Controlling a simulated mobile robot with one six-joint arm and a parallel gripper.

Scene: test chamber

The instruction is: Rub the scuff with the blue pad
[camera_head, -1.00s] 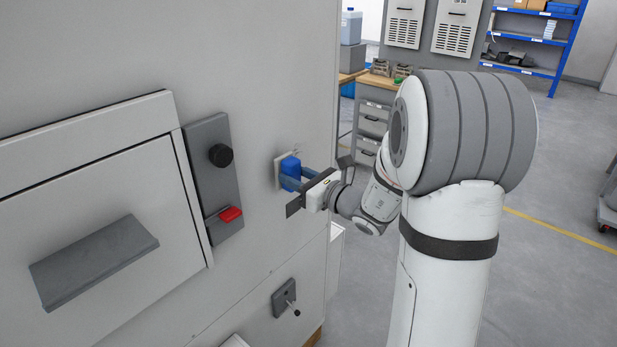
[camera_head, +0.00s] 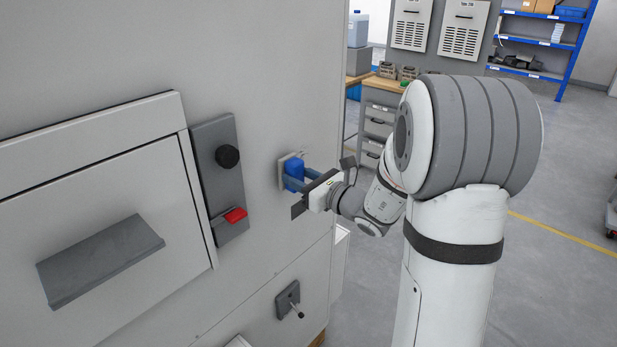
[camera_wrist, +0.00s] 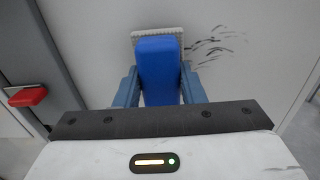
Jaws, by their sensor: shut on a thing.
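The blue pad (camera_head: 293,174) is an upright blue block against the light grey wall panel. It also shows in the wrist view (camera_wrist: 158,72), with a pale ribbed piece (camera_wrist: 150,34) at its wall side; I cannot tell if that belongs to the pad. My gripper (camera_head: 298,180) is shut on the blue block, with one finger on each side in the wrist view (camera_wrist: 160,92). The scuff (camera_wrist: 214,45) is a group of dark streaks on the wall, right of the pad in the wrist view. Its left end meets the pale piece's edge. Whether the pad presses the wall is unclear.
A grey strip with a black knob (camera_head: 228,156) and a red lever (camera_head: 235,215) is left of the pad. A small handle (camera_head: 290,300) sticks out below. The cabinet's right edge is close beside my arm. Open floor (camera_head: 560,250) lies to the right.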

